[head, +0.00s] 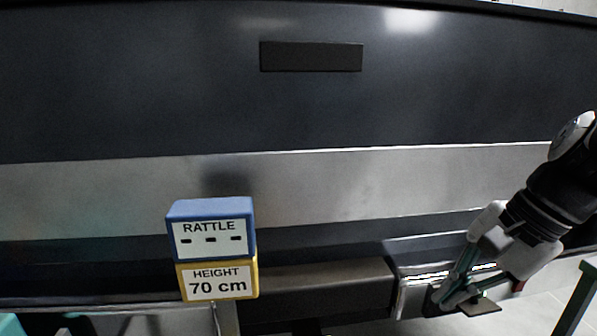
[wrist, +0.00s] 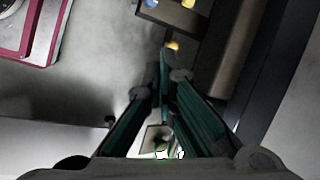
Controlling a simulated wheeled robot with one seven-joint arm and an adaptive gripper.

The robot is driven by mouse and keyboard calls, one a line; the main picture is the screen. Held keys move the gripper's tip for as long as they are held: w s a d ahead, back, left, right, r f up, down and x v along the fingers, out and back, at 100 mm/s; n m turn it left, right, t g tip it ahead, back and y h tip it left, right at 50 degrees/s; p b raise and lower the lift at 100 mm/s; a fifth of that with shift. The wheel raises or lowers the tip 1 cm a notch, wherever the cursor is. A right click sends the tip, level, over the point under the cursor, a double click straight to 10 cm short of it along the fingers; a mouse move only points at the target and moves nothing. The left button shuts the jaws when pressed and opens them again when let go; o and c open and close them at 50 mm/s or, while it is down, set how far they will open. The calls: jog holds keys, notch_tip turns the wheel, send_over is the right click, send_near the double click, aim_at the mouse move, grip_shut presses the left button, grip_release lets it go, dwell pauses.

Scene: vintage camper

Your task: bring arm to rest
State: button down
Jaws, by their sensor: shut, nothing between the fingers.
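My gripper (head: 452,299) is at the lower right of the head view, at the end of my arm coming in from the right edge. It points down and to the left, in front of the lower part of a dark panelled body. In the wrist view, the two green-sided fingers of my gripper (wrist: 163,65) come together at their tips. The gripper is shut and nothing shows held between the tips.
A blue block marked RATTLE (head: 212,240) sits on a yellow block marked HEIGHT 70 cm (head: 218,281), left of my gripper. The dark panel (head: 300,110) spans the back. A green leg (head: 576,300) stands at right. A maroon-edged object (wrist: 38,45) shows in the wrist view.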

jog(key=s+a+f+n+g+h, duration=0.1)
jog(key=s+a+n+h, duration=0.1)
jog(key=s+n, duration=0.6)
jog(key=s+a+n+g+h, duration=0.1)
jog(key=s+a+n+h, duration=0.3)
jog(key=s, duration=0.6)
notch_tip(320, 180, up, 24)
jog(key=d+n+t+y+p, duration=0.1)
jog(key=t+p, duration=0.2)
jog(key=p, duration=1.9)
jog(key=shift+d+t+y, duration=0.2)
jog(key=shift+t+y, duration=0.2)
